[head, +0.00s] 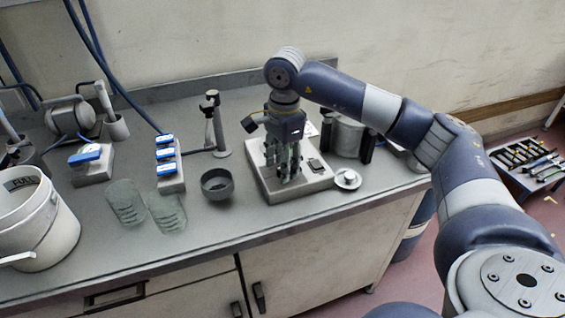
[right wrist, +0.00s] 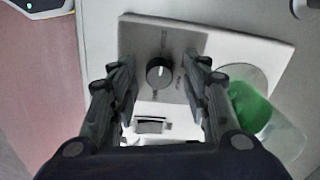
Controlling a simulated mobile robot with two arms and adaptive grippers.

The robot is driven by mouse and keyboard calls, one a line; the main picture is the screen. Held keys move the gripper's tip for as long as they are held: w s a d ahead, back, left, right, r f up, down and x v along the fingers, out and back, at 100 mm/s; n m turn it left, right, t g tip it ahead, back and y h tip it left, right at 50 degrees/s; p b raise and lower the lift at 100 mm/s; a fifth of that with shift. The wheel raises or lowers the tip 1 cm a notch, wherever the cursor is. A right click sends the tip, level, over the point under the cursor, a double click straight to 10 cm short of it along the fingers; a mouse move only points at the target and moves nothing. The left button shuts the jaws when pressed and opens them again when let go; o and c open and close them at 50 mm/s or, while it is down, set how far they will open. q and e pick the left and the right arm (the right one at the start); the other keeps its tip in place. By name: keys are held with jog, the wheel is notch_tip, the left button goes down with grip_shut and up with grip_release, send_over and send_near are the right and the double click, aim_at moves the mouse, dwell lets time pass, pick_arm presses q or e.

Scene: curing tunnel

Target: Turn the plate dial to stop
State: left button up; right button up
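The plate dial (right wrist: 159,73) is a round black knob with a pale pointer mark, on a light plate unit. In the right wrist view the pointer points up in the picture, and small labels around it are too blurred to read. The plate unit (head: 262,172) stands on the bench in the head view, where my right gripper hides the dial. My right gripper (head: 287,178) points down over the unit. In the right wrist view my right gripper (right wrist: 158,72) has its fingers apart, one on each side of the dial, with gaps visible. My left gripper is not in view.
On the unit lies a small dark block (head: 316,165). A green-filled clear vessel (right wrist: 252,108) stands close to the right finger in the wrist view. A dark bowl (head: 218,184), glass beakers (head: 126,202) and a white bucket (head: 38,222) stand to the left. A small white dish (head: 347,180) is right.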

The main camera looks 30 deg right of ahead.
notch_tip(320, 180, up, 12)
jog(key=shift+s, duration=0.3)
dwell(0.3)
dwell(0.6)
